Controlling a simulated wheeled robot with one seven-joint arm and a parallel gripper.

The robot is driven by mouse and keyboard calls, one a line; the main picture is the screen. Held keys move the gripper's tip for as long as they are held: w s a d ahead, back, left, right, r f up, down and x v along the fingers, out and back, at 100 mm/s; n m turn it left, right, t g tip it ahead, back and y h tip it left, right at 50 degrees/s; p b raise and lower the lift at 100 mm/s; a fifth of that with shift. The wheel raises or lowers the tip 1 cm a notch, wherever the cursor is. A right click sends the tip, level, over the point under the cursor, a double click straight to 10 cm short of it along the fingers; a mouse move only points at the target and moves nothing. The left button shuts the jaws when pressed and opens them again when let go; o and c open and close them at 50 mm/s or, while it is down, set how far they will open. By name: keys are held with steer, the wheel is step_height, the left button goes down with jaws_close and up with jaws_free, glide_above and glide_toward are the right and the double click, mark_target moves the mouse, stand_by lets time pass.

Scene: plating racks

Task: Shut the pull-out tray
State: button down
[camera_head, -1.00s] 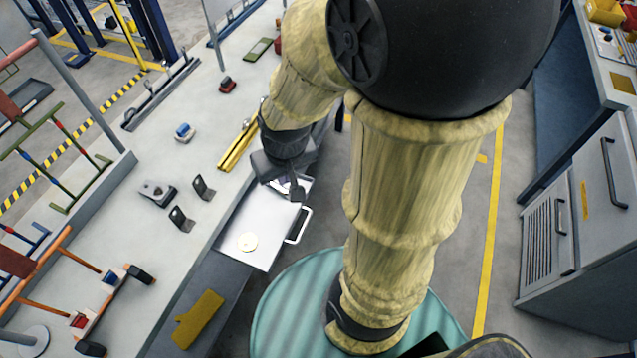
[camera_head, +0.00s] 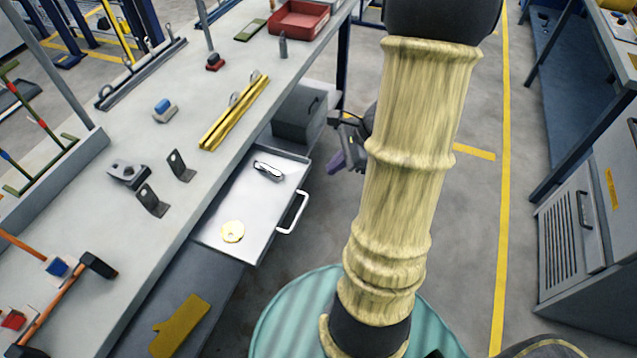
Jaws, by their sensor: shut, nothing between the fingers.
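The pull-out tray (camera_head: 243,203) is a shallow pale metal tray under the bench top, standing out to the right of the bench edge. Its light bar handle (camera_head: 298,212) is on the right side, over the open floor. A brass disc with a small hole (camera_head: 232,232) and a small dark-and-silver part (camera_head: 268,171) lie in the tray. My gripper (camera_head: 337,162) is shut and empty, beyond and to the right of the handle and apart from the tray. My arm partly hides it.
A grey box-like unit (camera_head: 298,118) sits under the bench beyond the tray. The bench top (camera_head: 215,105) holds yellow rails (camera_head: 234,112), brackets (camera_head: 180,165) and a red bin (camera_head: 299,19). A grey cabinet (camera_head: 580,225) stands right.

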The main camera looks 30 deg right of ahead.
steer(key=d+f+m+t+b, duration=0.3)
steer(key=d+f+m, duration=0.2)
steer(key=d, duration=0.3)
steer(key=shift+w+m+t, duration=0.3)
steer(key=shift+w+m, duration=0.15)
steer(key=shift+m, duration=0.35)
steer(key=shift+f, duration=0.1)
steer(key=w+a+r+b+x, duration=0.1)
steer(key=r+x, duration=0.1)
steer(key=x, duration=1)
steer(key=shift+w+a+f+b, duration=0.25)
steer(key=shift+w+a+b, duration=0.1)
steer(key=shift+w, duration=0.25)
steer(key=shift+s, duration=0.1)
